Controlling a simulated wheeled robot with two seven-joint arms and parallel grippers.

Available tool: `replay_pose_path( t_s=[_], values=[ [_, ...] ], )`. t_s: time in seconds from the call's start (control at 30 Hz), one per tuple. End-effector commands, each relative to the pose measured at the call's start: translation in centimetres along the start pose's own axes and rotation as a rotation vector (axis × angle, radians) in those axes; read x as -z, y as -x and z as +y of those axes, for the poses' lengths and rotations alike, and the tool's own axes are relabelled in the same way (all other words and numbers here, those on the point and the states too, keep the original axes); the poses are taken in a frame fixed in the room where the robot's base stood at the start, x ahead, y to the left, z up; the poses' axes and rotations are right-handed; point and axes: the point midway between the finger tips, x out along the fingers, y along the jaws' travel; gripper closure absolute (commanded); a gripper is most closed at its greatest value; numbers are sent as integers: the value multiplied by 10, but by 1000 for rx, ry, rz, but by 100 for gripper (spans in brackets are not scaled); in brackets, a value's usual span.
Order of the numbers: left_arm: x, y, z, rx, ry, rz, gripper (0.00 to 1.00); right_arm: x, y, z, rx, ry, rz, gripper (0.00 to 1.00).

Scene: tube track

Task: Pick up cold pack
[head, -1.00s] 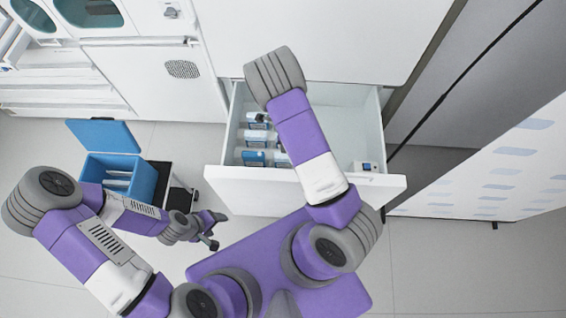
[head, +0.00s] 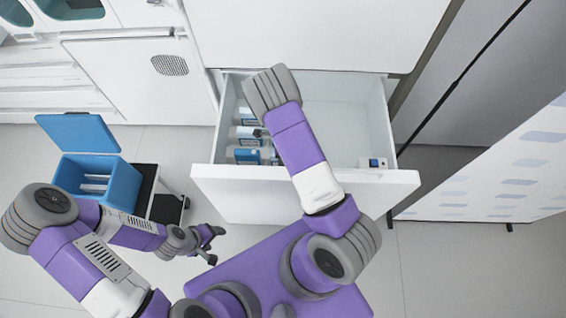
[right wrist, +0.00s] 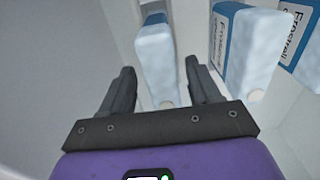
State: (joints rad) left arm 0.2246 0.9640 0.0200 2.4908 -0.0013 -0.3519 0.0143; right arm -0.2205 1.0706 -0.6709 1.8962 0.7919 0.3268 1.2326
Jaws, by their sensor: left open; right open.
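Several white cold packs with blue labels lie at the left of the open drawer in the head view; one is this cold pack (head: 244,155). In the right wrist view, one cold pack (right wrist: 156,55) stands between and just beyond the fingers of my right gripper (right wrist: 160,85). The gripper is open and not closed on it. In the head view my right arm reaches over the drawer and hides most of that gripper. My left gripper (head: 209,243) is open and empty in front of the drawer, near the blue cooler.
The open drawer (head: 305,183) has free room at its right, with a small white-and-blue item (head: 373,163) in its front corner. Two more packs, one here (right wrist: 240,50), stand right of the gripper. An open blue cooler box (head: 120,183) sits on a cart at left.

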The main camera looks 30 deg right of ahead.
Motion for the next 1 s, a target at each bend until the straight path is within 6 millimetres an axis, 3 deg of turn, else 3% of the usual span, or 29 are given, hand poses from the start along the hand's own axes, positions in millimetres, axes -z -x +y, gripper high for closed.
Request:
replay_pose_path(
  t_s=[0.03,0.17,0.43,0.8,1.0],
  values=[
    [0,-8,-3,0,0,0,34,1,-13,-2,-1,-2,1,38],
    [1,-15,-6,0,0,0,34,2,-31,-2,0,0,1,38],
    [0,-14,-6,0,0,0,34,1,-32,-2,1,0,0,40],
    [1,-14,-6,0,0,0,34,1,-32,-2,1,0,0,96],
    [0,-14,-6,0,0,0,34,1,-31,-2,2,0,0,100]
  ],
)
